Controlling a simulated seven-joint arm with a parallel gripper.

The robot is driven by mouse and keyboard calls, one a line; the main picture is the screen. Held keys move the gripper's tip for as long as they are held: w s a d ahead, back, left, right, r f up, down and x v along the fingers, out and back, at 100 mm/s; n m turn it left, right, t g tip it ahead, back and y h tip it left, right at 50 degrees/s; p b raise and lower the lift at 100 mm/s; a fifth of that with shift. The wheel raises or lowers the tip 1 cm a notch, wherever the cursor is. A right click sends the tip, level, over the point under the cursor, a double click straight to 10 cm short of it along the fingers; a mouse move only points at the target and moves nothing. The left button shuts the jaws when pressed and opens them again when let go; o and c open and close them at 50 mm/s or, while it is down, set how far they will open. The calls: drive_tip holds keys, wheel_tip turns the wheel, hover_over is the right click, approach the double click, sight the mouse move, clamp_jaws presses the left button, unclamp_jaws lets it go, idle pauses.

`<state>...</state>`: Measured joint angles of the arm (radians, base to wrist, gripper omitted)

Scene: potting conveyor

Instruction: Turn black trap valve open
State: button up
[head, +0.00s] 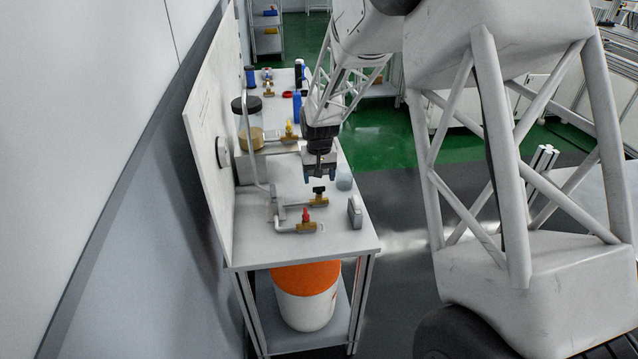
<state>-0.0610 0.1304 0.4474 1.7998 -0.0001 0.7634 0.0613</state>
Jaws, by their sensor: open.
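The black trap valve shows as a black handle (319,190) on a brass body (319,201) joined to a grey pipe, on the near part of the white bench (350,238). My gripper (319,178) points down just above and behind the black handle in the picture. It looks apart from the handle, though the gap is too small to judge well. Its fingers are open, and nothing shows between them. The handle's exact angle is too small to tell.
A red-handled valve (306,216) stands nearer, and a yellow-handled valve (289,130) farther back. A grey box (355,212) stands near the right edge. A pale cylinder (344,178) is beside my gripper. A white panel (212,150) bounds the left.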

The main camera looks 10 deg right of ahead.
sight(319, 187)
drive_tip(key=shift+r, duration=1.75)
drive_tip(key=s+d+r+t, duration=0.1)
drive_tip(key=s+d+r, duration=0.1)
drive_tip(key=s+r, duration=0.7)
drive_tip(key=s+d+r, duration=0.1)
drive_tip(key=s+r, duration=0.6)
drive_tip(key=s, duration=0.4)
drive_tip(key=s+d+r+t, duration=0.1)
drive_tip(key=s+d+r, duration=0.1)
drive_tip(key=s, duration=2.2)
drive_tip(key=shift+r+t, duration=0.15)
drive_tip(key=shift+t, duration=0.15)
